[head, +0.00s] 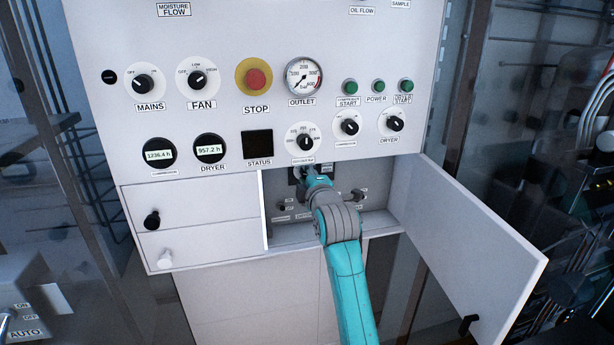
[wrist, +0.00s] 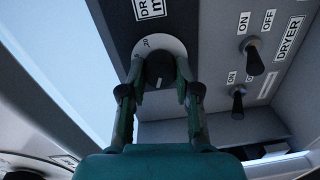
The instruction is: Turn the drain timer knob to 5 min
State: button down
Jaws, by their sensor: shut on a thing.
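The drain timer knob (wrist: 159,68) is a round black knob with a pale pointer line, on a white dial (wrist: 150,45) in the wrist view. My gripper (wrist: 160,82) is shut on it, one finger on each side. Only a small part of the scale shows; the fingers hide the rest. A cut-off label (wrist: 150,8) starting "DR" sits above the dial. In the head view my gripper (head: 304,176) reaches into the open compartment and hides the knob.
The compartment's door (head: 465,245) stands open on the right. Toggle switches (wrist: 253,62) lie right of the knob, near a DRYER label. A compartment side wall (head: 264,210) is close on the left. Dials and an emergency stop (head: 256,79) are on the panel above.

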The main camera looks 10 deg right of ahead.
jog(key=c, duration=0.8)
grip_release()
jog(key=shift+s, duration=0.1)
jog(key=s, duration=1.1)
jog(key=shift+s+r, duration=0.2)
jog(key=shift+s, duration=0.2)
